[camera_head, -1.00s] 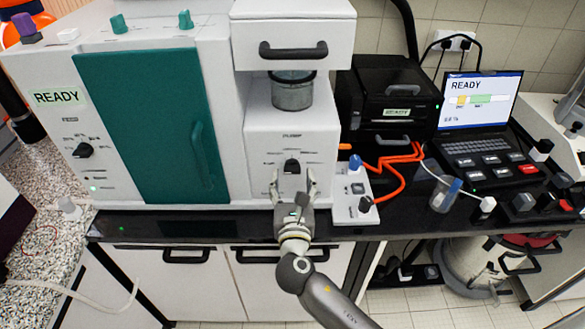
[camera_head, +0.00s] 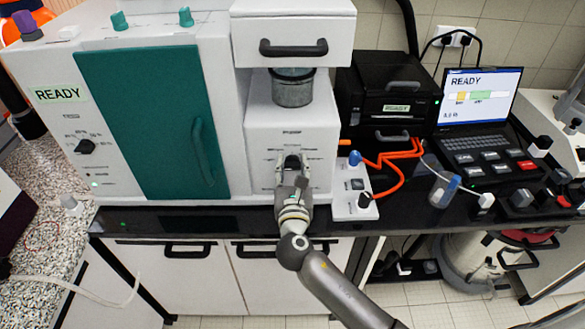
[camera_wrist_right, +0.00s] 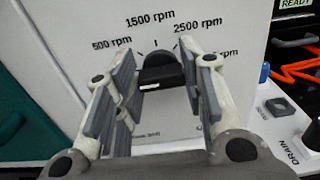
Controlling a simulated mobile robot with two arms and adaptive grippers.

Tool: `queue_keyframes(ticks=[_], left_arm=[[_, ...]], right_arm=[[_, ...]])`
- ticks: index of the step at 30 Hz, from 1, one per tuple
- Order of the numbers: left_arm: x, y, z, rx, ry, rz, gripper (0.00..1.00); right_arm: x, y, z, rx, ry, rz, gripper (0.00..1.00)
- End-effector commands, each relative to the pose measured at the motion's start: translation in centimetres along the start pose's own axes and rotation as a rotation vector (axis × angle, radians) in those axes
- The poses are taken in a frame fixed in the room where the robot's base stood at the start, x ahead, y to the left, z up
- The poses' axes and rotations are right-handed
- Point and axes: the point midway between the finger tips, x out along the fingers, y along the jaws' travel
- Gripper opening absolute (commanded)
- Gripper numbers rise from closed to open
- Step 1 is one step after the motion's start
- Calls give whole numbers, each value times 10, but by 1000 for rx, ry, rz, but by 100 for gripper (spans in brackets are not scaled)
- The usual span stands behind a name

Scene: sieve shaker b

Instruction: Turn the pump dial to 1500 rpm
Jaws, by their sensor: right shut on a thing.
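The black pump dial (camera_head: 292,161) is on the white front panel, below the metal cup. In the right wrist view the dial (camera_wrist_right: 160,72) sits under the labels "500 rpm", "1500 rpm" and "2500 rpm", with another label at right partly hidden by a finger. The "1500 rpm" label (camera_wrist_right: 150,21) is above the dial. My right gripper (camera_head: 292,172) is shut on the dial, with a finger on each side; it also shows in the right wrist view (camera_wrist_right: 158,84). Which mark the dial points to is not clear. My left gripper is not in view.
A teal door (camera_head: 150,120) with a handle is left of the pump panel. A drawer handle (camera_head: 293,48) is above it. A small white valve box (camera_head: 352,190) with knobs and orange hoses (camera_head: 395,165) stand close at right. A laptop (camera_head: 480,95) is farther right.

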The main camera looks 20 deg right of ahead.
Motion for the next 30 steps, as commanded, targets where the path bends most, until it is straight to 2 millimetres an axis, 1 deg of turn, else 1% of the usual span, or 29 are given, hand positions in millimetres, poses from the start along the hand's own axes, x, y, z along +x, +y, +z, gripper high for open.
queue_keyframes(ticks=[8,14,30], left_arm=[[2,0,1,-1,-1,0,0],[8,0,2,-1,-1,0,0],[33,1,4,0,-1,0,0]], right_arm=[[0,0,-1,44,1,-1,13],[0,-1,-2,155,2,0,13],[0,-3,-4,654,1,0,13]])
